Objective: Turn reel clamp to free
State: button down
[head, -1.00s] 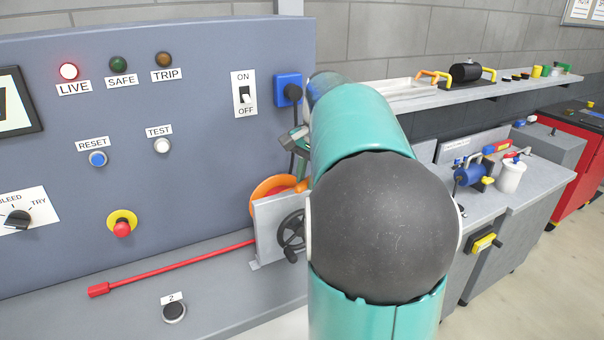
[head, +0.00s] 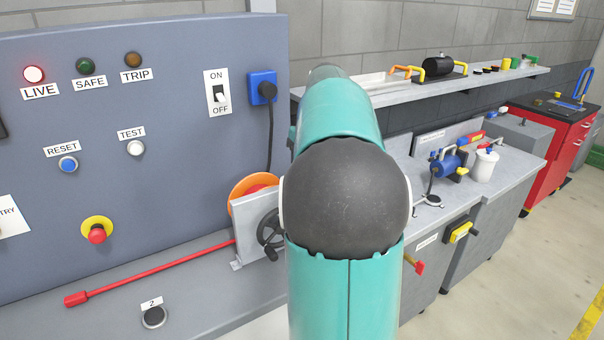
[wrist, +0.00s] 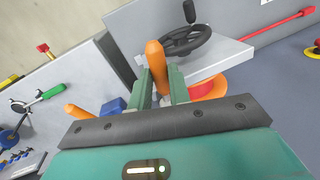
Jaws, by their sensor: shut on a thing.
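In the wrist view my gripper (wrist: 161,88) has its two green fingers closed around an upright orange handle (wrist: 156,60), which looks like part of the reel clamp. A second orange piece (wrist: 76,112) shows to the left, beyond the gripper body. The orange reel (wrist: 210,88) is just right of the fingers, partly hidden. In the head view the orange reel (head: 240,186) sits behind a grey bracket (head: 246,218), left of my arm. My arm hides the gripper and the orange handle there.
A black handwheel (head: 268,236) is on the bracket, close to my arm; it also shows beyond the fingers in the wrist view (wrist: 188,45). A red rod (head: 150,273) runs left from the bracket. A black cable (head: 270,135) hangs from a blue plug (head: 262,88).

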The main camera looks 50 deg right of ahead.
jog(key=shift+s+d+r+n, duration=0.15)
jog(key=shift+d+n, duration=0.3)
jog(key=shift+n, duration=0.45)
jog(key=c, duration=1.3)
grip_release()
jog(key=shift+d, duration=0.1)
notch_tip(320, 180, up, 13)
jog(key=d, duration=0.2)
jog(key=shift+s+d+r, duration=0.2)
jog(key=shift+s+d, duration=0.05)
jog(key=shift+s, duration=0.1)
jog(key=shift+a, duration=0.1)
